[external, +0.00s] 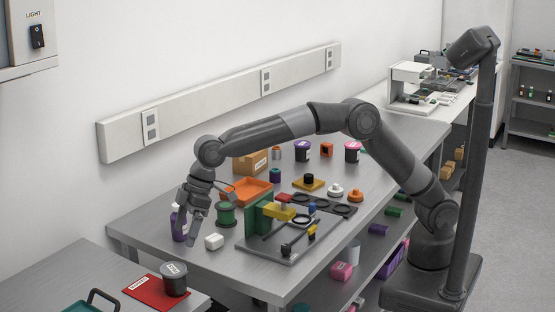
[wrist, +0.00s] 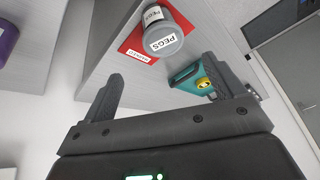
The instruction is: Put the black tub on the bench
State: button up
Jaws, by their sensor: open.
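A dark grey-black tub (external: 174,283) with a white label stands upright on a red mat (external: 142,289) on the table at the lower left. In the wrist view the tub (wrist: 163,40), labelled PEGS, shows beyond my fingertips, on the red mat (wrist: 133,42). My gripper (external: 188,218) is open and empty, over the near left end of the grey bench (external: 235,272), apart from the tub. My gripper's two fingers (wrist: 168,82) show wide apart in the wrist view. A purple tub (external: 179,230) stands on the bench, partly hidden by my fingers.
An instrument on a grey plate (external: 285,242) fills the bench's middle. A gap separates the two tables.

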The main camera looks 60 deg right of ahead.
jog(key=w+d+r+m+t, duration=0.1)
jog(key=d+r, duration=0.3)
jog(key=d, duration=0.6)
jog(key=w+d+r+m+t, duration=0.15)
jog(key=d+r, duration=0.35)
jog(key=d, duration=0.5)
jog(key=s+d+r+m+h, duration=0.1)
jog(key=s+d, duration=0.2)
jog(key=d, duration=0.5)
jog(key=s+d+r+m+h, duration=0.1)
jog(key=s+d+r+m, duration=0.15)
jog(key=d, duration=0.65)
jog(key=s+d+f+m+h, duration=0.1)
jog(key=s+d+f, duration=0.3)
jog(key=s+d, duration=0.6)
jog(key=s+d+f+m+t+h, duration=0.1)
jog(key=s+d+f+m, duration=0.3)
jog(key=s+d, duration=0.7)
jog(key=shift+d+f, duration=0.4)
jog(key=shift+d, duration=0.15)
